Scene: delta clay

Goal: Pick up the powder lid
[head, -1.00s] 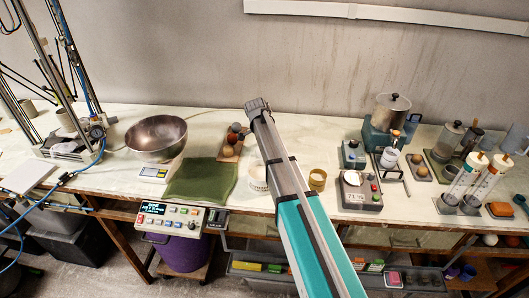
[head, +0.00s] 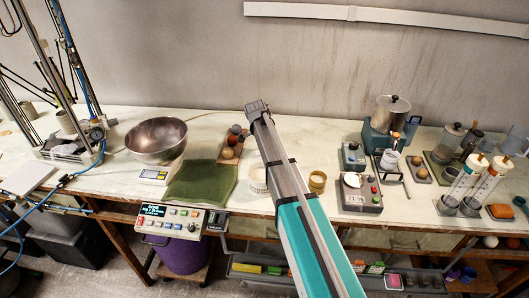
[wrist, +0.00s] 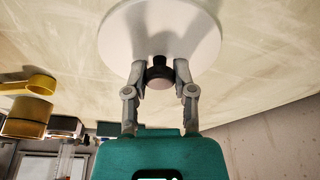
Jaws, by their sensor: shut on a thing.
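In the wrist view the powder lid (wrist: 160,28) is a white round disc with a dark knob (wrist: 159,73) at its middle. My gripper (wrist: 160,68) is shut on the powder lid by this knob, one finger on each side. In the head view my own arm reaches over the bench and hides the lid, and the fingers cannot be made out there. A white tub (head: 258,179) stands on the bench beside my arm, partly hidden by it.
A yellow-brown ring-shaped cup (head: 317,181) stands right of my arm. A steel bowl (head: 157,137), a green mat (head: 200,182) and a board with several balls (head: 230,153) lie to the left. A grey device (head: 361,193) and jars stand right. The bench behind is fairly clear.

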